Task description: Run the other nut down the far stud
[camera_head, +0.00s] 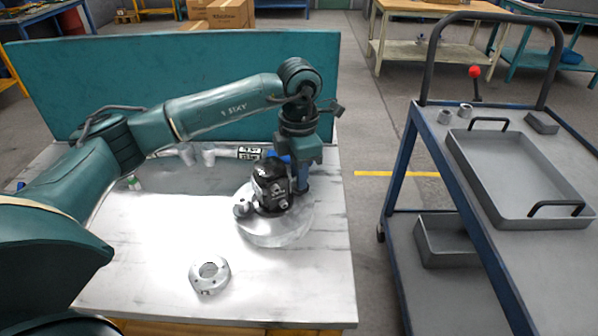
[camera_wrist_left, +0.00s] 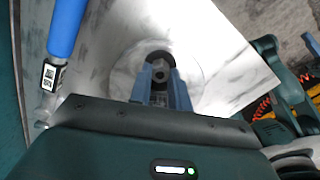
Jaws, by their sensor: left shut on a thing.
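The black hydraulic motor (camera_head: 268,186) stands on a round pale metal base (camera_head: 272,232) on the workbench. My left gripper (camera_head: 299,188) points down at the motor's far right side. In the left wrist view my left gripper's blue-grey fingers (camera_wrist_left: 161,88) are shut on a small grey nut (camera_wrist_left: 159,75), with a dark round part of the motor (camera_wrist_left: 159,58) just beyond. The far stud is hidden by the gripper and motor, so I cannot tell how far down the nut sits. My right gripper is not in view.
A loose metal flange ring (camera_head: 209,288) lies on the bench front. A blue-handled tool with a label (camera_wrist_left: 66,28) lies behind the motor. A teal panel (camera_head: 150,75) closes the bench's back.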

